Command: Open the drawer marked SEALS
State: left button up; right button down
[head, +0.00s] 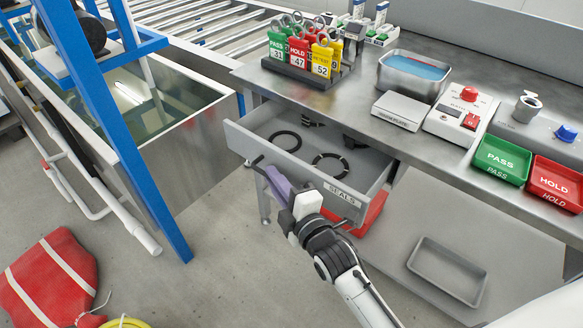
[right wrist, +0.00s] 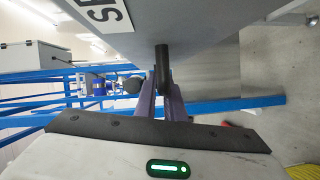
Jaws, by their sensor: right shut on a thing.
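The grey drawer (head: 236,137) marked SEALS (head: 342,194) stands pulled out from under the steel bench. Black rings (head: 330,166) lie inside it. My right gripper (head: 270,174), with purple fingers, is at the drawer front, left of the label. It is shut on the dark drawer handle (head: 257,160). In the right wrist view, the black handle (right wrist: 162,66) stands between the fingers, beside the drawer front with part of its label (right wrist: 103,12). The fingers hide part of the handle. My left gripper is not in view.
A red bin (head: 372,214) sits below the drawer, and a grey tray (head: 447,271) lies on the lower shelf. A blue post (head: 140,180) and a water tank (head: 190,133) stand to the left. A red bag (head: 50,280) lies on the floor, which is otherwise mostly clear.

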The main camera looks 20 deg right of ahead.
jog(key=c, duration=1.8)
grip_release()
jog(key=shift+d, duration=0.15)
jog(key=shift+c, duration=0.2)
jog(key=s+d+p, duration=0.1)
jog(key=s, duration=0.9)
jog(key=shift+d+r, duration=0.35)
jog(key=shift+r, duration=0.05)
